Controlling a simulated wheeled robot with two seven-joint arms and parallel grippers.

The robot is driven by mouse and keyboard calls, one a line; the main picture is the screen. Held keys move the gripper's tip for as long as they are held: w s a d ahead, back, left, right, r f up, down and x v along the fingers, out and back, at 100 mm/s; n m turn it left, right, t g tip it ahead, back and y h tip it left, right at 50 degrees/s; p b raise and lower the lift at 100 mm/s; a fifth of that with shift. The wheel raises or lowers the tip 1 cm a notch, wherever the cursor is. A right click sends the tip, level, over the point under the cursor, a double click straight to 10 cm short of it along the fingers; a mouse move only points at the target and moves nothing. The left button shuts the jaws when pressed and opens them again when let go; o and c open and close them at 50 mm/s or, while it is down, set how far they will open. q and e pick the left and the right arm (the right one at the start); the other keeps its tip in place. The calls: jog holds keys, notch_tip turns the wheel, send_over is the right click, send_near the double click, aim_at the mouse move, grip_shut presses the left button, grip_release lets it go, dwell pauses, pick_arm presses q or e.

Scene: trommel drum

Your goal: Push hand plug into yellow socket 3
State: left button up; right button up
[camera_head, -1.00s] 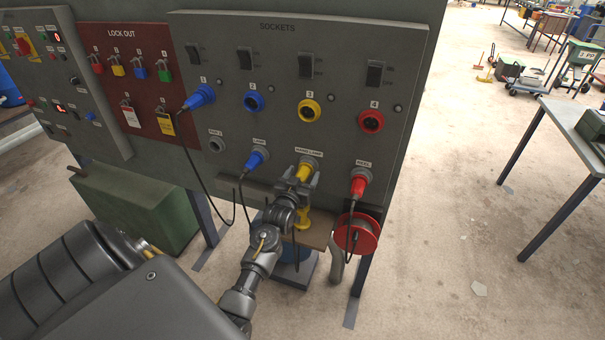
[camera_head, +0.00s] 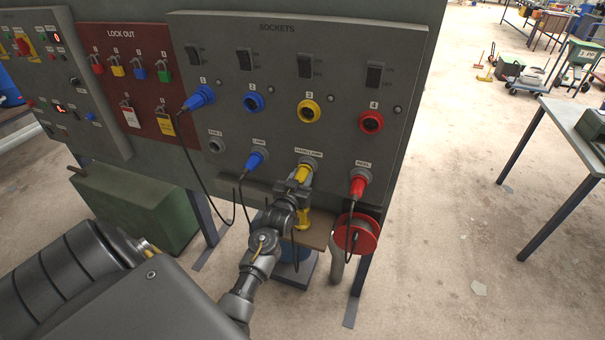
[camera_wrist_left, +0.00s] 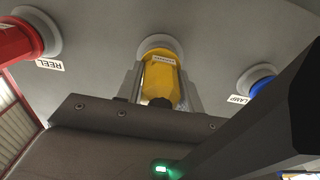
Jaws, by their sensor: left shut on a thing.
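The yellow hand plug (camera_head: 302,174) sits in the lower row of the sockets panel, at the grey holder labelled as the hand lamp. In the left wrist view the yellow plug (camera_wrist_left: 161,80) stands between the two fingers, its far end at the round grey holder. My left gripper (camera_head: 297,183) is shut on it. Yellow socket 3 (camera_head: 307,111) is directly above in the upper row and is empty. My right gripper is not in view.
The blue plug (camera_head: 256,160) sits left of my gripper and the red reel plug (camera_head: 359,184) right of it, each with a hanging cable. Another blue plug (camera_head: 201,97) is in socket 1. A red reel (camera_head: 357,239) hangs below. Blue socket 2 (camera_head: 254,102) and red socket 4 (camera_head: 371,122) are empty.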

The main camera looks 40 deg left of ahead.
pick_arm(q)
jog(key=shift+p+v, duration=1.3)
jog(key=shift+v, duration=1.3)
jog(key=shift+s, duration=0.1)
jog(key=shift+p+v, duration=1.2)
jog(key=shift+v, duration=1.25)
jog(key=shift+d, duration=0.1)
jog(key=s+d+r+m+h+b, duration=0.1)
jog(key=d+r+h+b, duration=0.1)
jog(key=d, duration=0.4)
jog(key=s+d+r+m+h+b, duration=0.1)
jog(key=d+r+h+b, duration=0.1)
jog(key=d+r, duration=0.3)
jog(key=s+d+r+m+t+h+b, duration=0.1)
jog(key=d+r+b, duration=0.3)
jog(key=d, duration=0.5)
jog(key=shift+s+d+r+m+h, duration=0.2)
jog(key=shift+m+h, duration=0.2)
